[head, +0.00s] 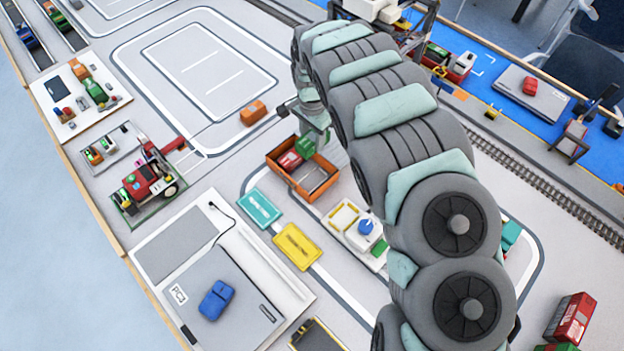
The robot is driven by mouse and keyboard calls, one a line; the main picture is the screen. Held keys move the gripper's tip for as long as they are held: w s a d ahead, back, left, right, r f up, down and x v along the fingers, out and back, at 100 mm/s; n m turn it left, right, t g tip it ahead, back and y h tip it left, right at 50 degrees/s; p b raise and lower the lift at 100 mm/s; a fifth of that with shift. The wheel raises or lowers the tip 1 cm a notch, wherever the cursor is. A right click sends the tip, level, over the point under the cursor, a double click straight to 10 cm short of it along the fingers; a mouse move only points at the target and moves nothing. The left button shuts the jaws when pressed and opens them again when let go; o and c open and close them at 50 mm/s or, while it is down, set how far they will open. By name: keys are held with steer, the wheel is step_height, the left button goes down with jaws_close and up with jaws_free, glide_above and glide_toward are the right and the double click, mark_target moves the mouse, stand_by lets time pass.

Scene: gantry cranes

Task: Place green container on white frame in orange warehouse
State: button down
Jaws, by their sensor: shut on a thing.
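The orange warehouse (325,188) is an open-topped tray near the middle of the head view. The green container (304,147) is at its upper right end, in the jaws of my gripper (311,137). My gripper is shut on it, coming down from above. I cannot tell whether the container touches the tray floor. A red container (290,161) lies in the warehouse just left of the green one. A white frame (317,178) shows on the bare grey floor at the warehouse's lower right part, with nothing on it.
A white vehicle with a blue block (366,226) stands below right of the warehouse. Teal (259,208) and yellow (297,247) plates lie to its lower left. An orange block (253,113) lies to its upper left. My arm hides much of the right side.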

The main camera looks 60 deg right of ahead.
steer(key=b, duration=0.2)
glide_above(312, 181)
step_height(312, 181, down, 15)
steer(key=shift+r, duration=0.1)
steer(key=shift+f+b, duration=0.85)
steer(key=shift+f, duration=1.6)
steer(key=shift+f, duration=0.2)
steer(key=c, duration=0.8)
jaws_free()
steer(key=shift+c, duration=0.2)
steer(key=shift+r, duration=0.15)
step_height(312, 181, up, 12)
steer(key=p, duration=0.3)
